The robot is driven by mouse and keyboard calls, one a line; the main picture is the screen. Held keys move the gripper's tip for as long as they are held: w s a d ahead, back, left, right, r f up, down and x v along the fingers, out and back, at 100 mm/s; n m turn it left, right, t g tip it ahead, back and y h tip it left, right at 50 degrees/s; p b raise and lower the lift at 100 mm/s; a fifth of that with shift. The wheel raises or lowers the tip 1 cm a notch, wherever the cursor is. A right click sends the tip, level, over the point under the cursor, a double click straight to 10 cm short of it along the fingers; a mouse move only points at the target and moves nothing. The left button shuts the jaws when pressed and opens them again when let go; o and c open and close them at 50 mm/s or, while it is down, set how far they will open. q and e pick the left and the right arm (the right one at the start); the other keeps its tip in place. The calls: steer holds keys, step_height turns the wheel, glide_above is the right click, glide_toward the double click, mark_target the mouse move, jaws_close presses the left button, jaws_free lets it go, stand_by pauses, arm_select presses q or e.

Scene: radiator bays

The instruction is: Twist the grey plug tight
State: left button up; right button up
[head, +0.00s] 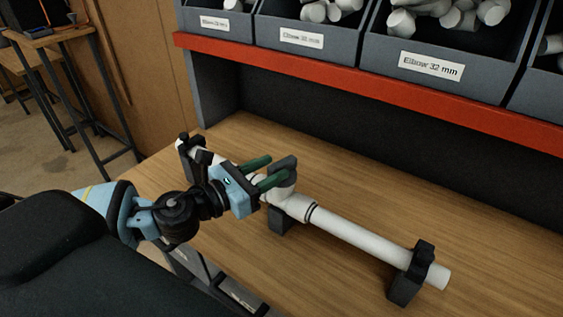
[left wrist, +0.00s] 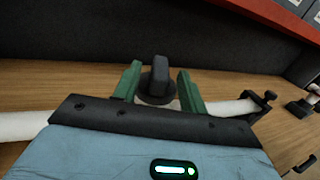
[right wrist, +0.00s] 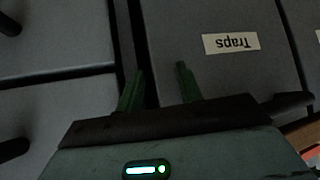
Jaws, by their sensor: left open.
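The grey plug (head: 284,170) sits on the branch of a white pipe fitting (head: 296,204). Its upright grip and round base also show in the left wrist view (left wrist: 157,82). My left gripper (head: 266,171) is open, with its green fingers on either side of the plug's grip. In the left wrist view a gap shows between each finger and the grip. How far the plug is screwed in cannot be told. My right gripper (right wrist: 158,86) is open and empty, in front of grey drawer fronts; it is not in the head view.
The white pipe (head: 365,240) lies across the wooden bench (head: 480,235), held in dark supports such as the right one (head: 410,278). Grey bins of fittings (head: 420,55) stand above a red shelf edge (head: 350,82) behind. The bench right of the pipe is clear.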

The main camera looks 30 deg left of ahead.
mark_target(282, 161)
arm_select(q)
steer(key=shift+x, duration=1.9)
arm_select(e)
steer(key=shift+w+d+r, duration=0.2)
steer(key=shift+w+r, duration=0.3)
steer(key=shift+r, duration=0.05)
arm_select(q)
steer(key=shift+c, duration=0.4)
